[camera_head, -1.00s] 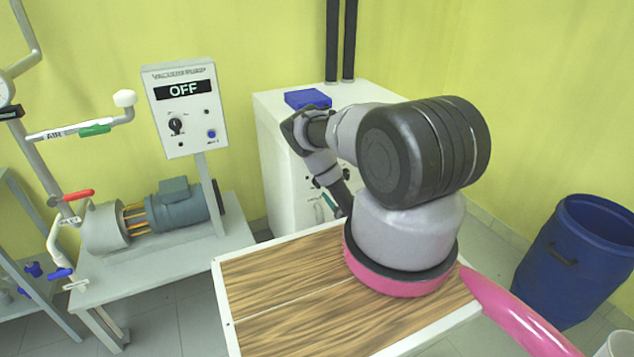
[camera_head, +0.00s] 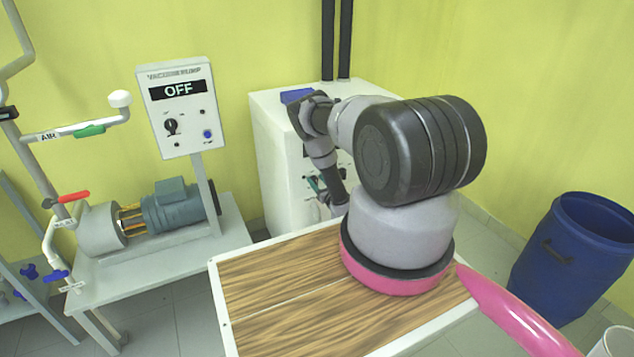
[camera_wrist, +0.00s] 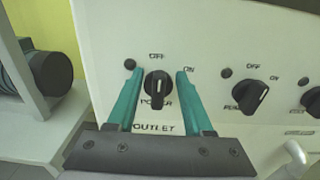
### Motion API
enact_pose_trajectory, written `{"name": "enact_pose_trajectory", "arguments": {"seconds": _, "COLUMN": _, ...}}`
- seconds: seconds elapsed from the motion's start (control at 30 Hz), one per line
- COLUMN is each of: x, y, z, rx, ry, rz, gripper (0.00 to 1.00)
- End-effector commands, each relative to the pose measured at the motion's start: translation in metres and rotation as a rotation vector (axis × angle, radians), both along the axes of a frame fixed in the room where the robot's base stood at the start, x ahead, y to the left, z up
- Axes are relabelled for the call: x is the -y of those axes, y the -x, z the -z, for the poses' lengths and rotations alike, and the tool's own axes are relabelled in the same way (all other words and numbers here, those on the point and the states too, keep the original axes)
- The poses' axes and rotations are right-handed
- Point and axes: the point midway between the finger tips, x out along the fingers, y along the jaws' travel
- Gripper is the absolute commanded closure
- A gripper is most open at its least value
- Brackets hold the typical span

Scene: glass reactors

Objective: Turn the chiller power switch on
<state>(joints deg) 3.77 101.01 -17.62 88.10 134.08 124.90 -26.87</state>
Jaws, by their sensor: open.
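The chiller is the white cabinet (camera_head: 272,165) behind my arm; its front panel (camera_wrist: 207,55) fills much of the wrist view. On it is the black POWER knob (camera_wrist: 157,88), with OFF marked above it and ON at its upper right. The knob's light pointer line stands about upright, toward OFF. My gripper (camera_wrist: 158,82) is open, with one teal finger on each side of the POWER knob. I cannot tell whether either finger touches it. In the head view my arm hides most of the panel, and my gripper (camera_head: 316,186) shows only in small part in front of it.
A second knob (camera_wrist: 250,96), marked PUMP, and a third knob (camera_wrist: 312,101) sit to the right. A pale pipe (camera_wrist: 296,156) is at lower right. The vacuum pump box (camera_head: 180,107) reads OFF. A blue barrel (camera_head: 575,258) stands at right.

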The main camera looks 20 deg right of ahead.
Motion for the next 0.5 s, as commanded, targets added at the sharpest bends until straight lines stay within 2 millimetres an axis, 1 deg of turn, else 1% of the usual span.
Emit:
{"name": "enact_pose_trajectory", "arguments": {"seconds": 0.1, "x": -0.0001, "y": 0.0001, "z": -0.0001, "rx": 0.0, "ry": 0.0, "rz": 0.0, "gripper": 0.49}}
{"name": "enact_pose_trajectory", "arguments": {"seconds": 0.17, "x": -0.0002, "y": 0.0001, "z": -0.0001, "rx": 0.0, "ry": 0.0, "rz": -0.001, "gripper": 0.72}}
{"name": "enact_pose_trajectory", "arguments": {"seconds": 0.2, "x": -0.0002, "y": 0.0001, "z": 0.0, "rx": 0.0, "ry": 0.0, "rz": -0.001, "gripper": 0.87}}
{"name": "enact_pose_trajectory", "arguments": {"seconds": 0.23, "x": -0.0002, "y": 0.0002, "z": 0.0, "rx": 0.0, "ry": 0.0, "rz": -0.001, "gripper": 0.98}}
{"name": "enact_pose_trajectory", "arguments": {"seconds": 0.27, "x": -0.0002, "y": 0.0002, "z": 0.0, "rx": 0.0, "ry": 0.001, "rz": -0.001, "gripper": 1.0}}
{"name": "enact_pose_trajectory", "arguments": {"seconds": 0.5, "x": -0.0001, "y": 0.0008, "z": 0.0008, "rx": -0.002, "ry": 0.0, "rz": -0.001, "gripper": 1.0}}
